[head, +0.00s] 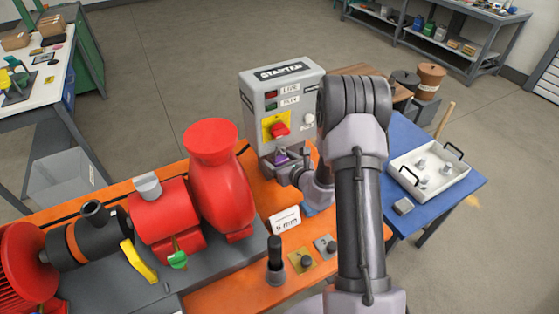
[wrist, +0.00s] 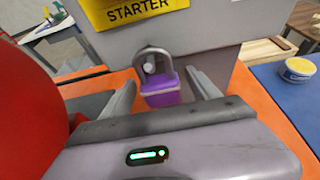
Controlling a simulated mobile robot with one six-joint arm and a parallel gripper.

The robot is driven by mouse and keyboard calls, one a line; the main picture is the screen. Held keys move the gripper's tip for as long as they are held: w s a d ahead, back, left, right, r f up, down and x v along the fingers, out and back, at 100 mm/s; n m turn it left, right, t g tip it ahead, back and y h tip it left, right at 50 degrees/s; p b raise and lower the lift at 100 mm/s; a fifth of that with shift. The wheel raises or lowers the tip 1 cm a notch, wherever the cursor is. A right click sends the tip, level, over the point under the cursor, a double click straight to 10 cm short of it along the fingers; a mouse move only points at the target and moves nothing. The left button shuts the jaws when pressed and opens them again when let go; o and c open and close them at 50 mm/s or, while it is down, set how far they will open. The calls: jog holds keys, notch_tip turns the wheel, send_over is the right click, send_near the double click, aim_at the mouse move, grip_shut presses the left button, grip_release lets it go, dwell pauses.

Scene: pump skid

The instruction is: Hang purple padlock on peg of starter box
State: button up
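The purple padlock (wrist: 161,97) is upright at the front of the starter box (head: 283,95), below its yellow STARTER label. In the wrist view the tip of the pale peg (wrist: 150,68) shows inside the padlock's grey shackle, so the shackle appears to be around the peg. My gripper (wrist: 162,88) is open, with one finger on each side of the padlock and a gap on both sides. In the head view the padlock (head: 281,158) shows only as a small purple patch, with my gripper (head: 284,168) partly hiding it.
A red pump (head: 218,178) stands close to the left of the box on the orange skid (head: 235,292). A small white sign (head: 285,219) stands in front. A blue table (head: 440,206) with a white tray (head: 428,198) is at the right.

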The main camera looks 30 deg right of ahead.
jog(key=p+v, duration=0.1)
jog(key=v, duration=1.6)
jog(key=shift+s+p, duration=0.25)
jog(key=shift+p, duration=0.15)
